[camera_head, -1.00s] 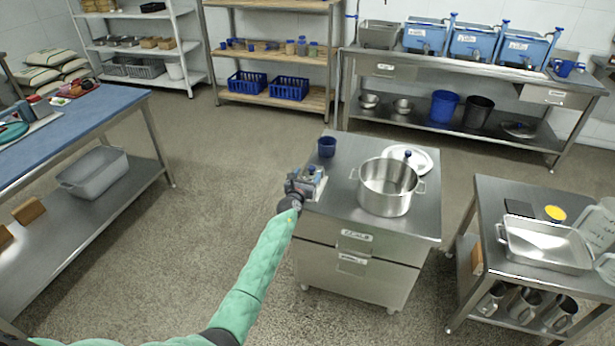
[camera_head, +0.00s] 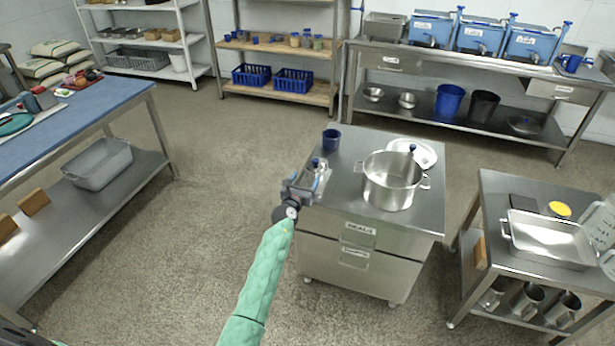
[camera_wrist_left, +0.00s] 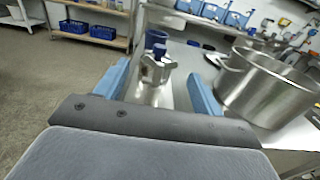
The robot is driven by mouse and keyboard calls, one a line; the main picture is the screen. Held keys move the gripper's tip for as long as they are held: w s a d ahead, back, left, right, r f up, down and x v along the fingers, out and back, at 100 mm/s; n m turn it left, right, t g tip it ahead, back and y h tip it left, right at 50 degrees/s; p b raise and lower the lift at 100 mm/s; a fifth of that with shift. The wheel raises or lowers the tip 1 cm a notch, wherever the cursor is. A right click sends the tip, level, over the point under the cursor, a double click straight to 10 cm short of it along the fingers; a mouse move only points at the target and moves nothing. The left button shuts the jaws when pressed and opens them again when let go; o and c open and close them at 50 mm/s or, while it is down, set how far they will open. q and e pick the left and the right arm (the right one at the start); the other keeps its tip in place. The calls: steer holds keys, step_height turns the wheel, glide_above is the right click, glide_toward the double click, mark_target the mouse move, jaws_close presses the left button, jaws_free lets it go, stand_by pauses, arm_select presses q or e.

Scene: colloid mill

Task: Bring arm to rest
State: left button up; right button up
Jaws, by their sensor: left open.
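My left arm, in a green sleeve, reaches up from the bottom of the head view. My left gripper (camera_head: 303,186) is at the left edge of the steel cabinet (camera_head: 340,205). In the left wrist view its two blue fingers (camera_wrist_left: 158,88) are spread apart with nothing held between them. A small metal fitting with a blue knob (camera_wrist_left: 157,66) stands beyond and between the fingers, on the cabinet top. It also shows beside the gripper in the head view (camera_head: 317,166). My right gripper is in neither view.
A steel pot (camera_head: 392,182), a lid (camera_head: 425,154) and a blue cup (camera_head: 331,139) stand on the cabinet. A steel cart with a tray (camera_head: 548,240) is at the right. A blue-topped table (camera_head: 75,125) is at the left. Open floor (camera_head: 220,170) lies between table and cabinet.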

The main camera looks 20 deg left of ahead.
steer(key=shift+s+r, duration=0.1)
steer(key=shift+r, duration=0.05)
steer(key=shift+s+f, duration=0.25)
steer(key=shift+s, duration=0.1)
